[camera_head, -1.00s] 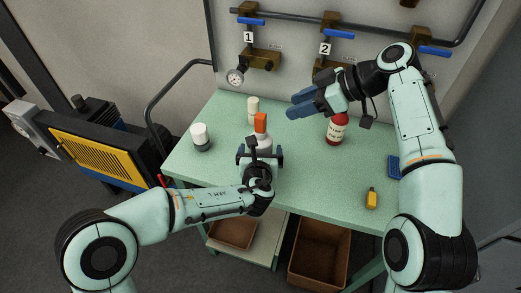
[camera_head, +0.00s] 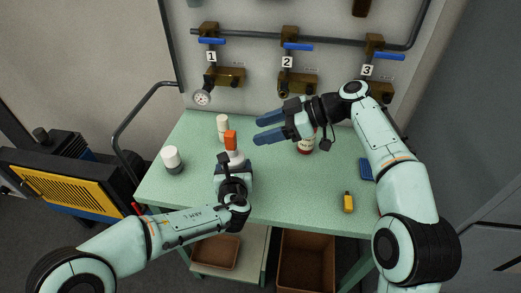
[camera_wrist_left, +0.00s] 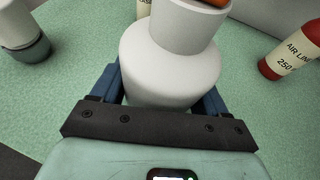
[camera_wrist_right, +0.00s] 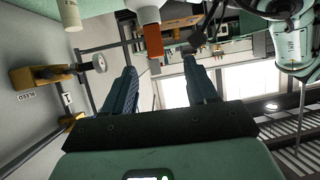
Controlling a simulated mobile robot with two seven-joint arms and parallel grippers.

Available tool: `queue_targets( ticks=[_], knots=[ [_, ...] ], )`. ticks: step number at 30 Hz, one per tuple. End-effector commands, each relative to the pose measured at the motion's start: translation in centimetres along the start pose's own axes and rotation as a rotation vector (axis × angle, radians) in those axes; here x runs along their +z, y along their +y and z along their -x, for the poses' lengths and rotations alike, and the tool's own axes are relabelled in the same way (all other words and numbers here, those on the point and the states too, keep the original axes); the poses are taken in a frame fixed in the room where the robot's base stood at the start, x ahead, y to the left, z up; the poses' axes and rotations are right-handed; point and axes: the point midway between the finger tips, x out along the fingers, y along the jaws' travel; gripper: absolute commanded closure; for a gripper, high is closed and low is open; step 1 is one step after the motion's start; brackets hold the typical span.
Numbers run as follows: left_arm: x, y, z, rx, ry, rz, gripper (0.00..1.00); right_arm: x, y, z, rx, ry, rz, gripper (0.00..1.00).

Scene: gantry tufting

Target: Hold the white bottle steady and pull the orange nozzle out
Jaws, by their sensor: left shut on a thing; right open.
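The white bottle (camera_head: 236,159) stands upright on the green table with the orange nozzle (camera_head: 231,140) in its top. My left gripper (camera_head: 233,175) is shut around the bottle's body; the left wrist view shows the white bottle (camera_wrist_left: 172,60) between its blue fingers, with only the nozzle's lower edge (camera_wrist_left: 215,3) in frame. My right gripper (camera_head: 268,130) is open and empty, to the right of the nozzle and apart from it, fingers pointing left. In the right wrist view the orange nozzle (camera_wrist_right: 153,40) shows beyond and between the open fingers (camera_wrist_right: 160,85).
A cream bottle (camera_head: 222,127) stands behind the white bottle, and a white-and-grey jar (camera_head: 172,160) to the left. A red bottle (camera_head: 306,146) is partly behind my right arm. A yellow item (camera_head: 348,202) and blue tray (camera_head: 366,169) lie at right. Valves and pipes line the back panel.

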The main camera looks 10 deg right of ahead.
Motion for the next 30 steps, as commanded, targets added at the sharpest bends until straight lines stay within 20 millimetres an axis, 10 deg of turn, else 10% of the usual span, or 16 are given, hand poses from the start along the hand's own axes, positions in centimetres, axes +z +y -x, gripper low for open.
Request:
queue_targets(
  ticks=[15,30],
  knots=[
    [0.0,0.0,0.0,-0.001,0.0,0.0,0.67,5.2,-0.1,-1.5,0.093,0.451,-0.001,0.43],
    [0.0,0.0,0.0,-0.001,-0.001,0.0,0.67,2.0,0.6,-8.4,0.094,0.459,0.002,0.43]
  ],
)
